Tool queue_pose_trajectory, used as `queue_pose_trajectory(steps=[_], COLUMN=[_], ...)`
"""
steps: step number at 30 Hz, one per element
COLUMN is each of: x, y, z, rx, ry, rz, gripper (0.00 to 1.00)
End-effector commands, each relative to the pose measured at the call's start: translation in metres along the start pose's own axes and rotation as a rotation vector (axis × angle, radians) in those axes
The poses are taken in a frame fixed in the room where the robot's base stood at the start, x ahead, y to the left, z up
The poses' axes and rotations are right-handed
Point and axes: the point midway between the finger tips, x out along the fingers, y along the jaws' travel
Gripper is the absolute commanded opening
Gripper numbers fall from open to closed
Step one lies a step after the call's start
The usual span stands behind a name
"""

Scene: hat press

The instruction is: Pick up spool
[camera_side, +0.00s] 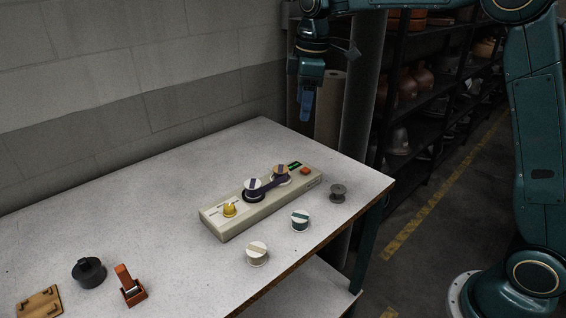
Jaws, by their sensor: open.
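A small dark grey spool (338,193) stands on the table near its right end, just right of the beige machine, with a flange at top and bottom. Nothing touches it. My gripper (306,112) points down, high above the far right part of the table, up and to the left of the spool in the picture. It is open and appears empty. Its fingers look narrow from this side, so the gap between them is hard to see.
A beige machine (222,230) with a purple arm and yellow knob lies left of the spool. A white-and-green round piece (300,219) and a cream one (257,253) stand in front. A black round item (88,272) and an orange-brown tool (130,287) are at front left.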

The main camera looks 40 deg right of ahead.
Motion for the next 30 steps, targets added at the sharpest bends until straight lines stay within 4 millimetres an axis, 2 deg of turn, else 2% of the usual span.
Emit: queue_pose_trajectory(steps=[9,15,21,30], x=[0.059,0.09,0.103,0.108], y=[0.04,0.055,0.061,0.06], z=[-0.032,-0.044,-0.048,-0.048], rx=[-0.179,-0.267,-0.305,-0.307], ry=[-0.046,-0.062,-0.068,-0.069], rz=[-0.065,-0.097,-0.112,-0.113], gripper=[0.64,0.64,0.64,0.64])
